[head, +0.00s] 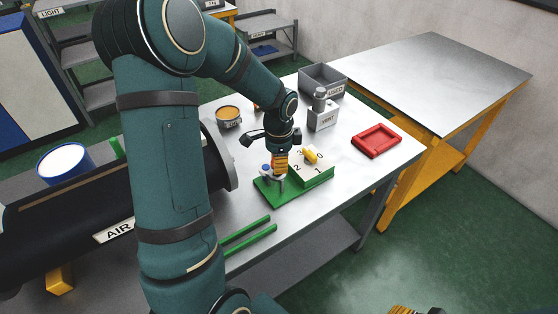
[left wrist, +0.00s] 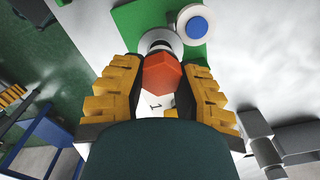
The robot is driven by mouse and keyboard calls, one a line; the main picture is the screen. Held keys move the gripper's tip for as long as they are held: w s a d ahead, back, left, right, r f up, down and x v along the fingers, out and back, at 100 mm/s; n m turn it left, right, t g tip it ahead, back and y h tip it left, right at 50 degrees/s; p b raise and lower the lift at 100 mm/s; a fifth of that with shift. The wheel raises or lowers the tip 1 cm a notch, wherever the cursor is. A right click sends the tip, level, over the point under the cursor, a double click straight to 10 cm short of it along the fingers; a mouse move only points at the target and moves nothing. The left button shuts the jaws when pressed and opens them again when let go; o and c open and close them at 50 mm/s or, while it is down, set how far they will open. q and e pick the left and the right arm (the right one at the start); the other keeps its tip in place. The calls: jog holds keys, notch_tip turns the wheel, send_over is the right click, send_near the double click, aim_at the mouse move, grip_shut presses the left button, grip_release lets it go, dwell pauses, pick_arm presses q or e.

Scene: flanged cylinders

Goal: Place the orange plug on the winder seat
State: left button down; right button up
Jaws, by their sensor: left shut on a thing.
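My left gripper (head: 280,165) points down over the green base (head: 265,192) on the table. In the left wrist view its ribbed yellow fingers are shut on the orange plug (left wrist: 161,72). A pale round seat with a dark ring (left wrist: 157,38), which looks like the winder seat, shows just beyond the plug on the green base. I cannot tell whether plug and seat touch. A white disc with a blue knob (left wrist: 197,25) sits beside the seat. A ribbed yellow tip (head: 412,310), likely my right gripper, is cut off at the bottom edge.
A white numbered block with a yellow pointer (head: 310,156) stands right of the gripper. Behind are a grey VENT block (head: 323,115), a grey bin (head: 322,79) and a tin (head: 229,116). A red tray (head: 376,140) lies right; green rods (head: 247,235) lie in front.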

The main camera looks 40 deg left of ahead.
pick_arm(q)
jog(key=shift+f+b, duration=0.6)
jog(key=shift+f, duration=0.3)
dwell(0.5)
jog(key=c, duration=0.7)
grip_release()
jog(key=shift+r, duration=0.1)
notch_tip(320, 180, up, 12)
jog(key=shift+f, duration=0.1)
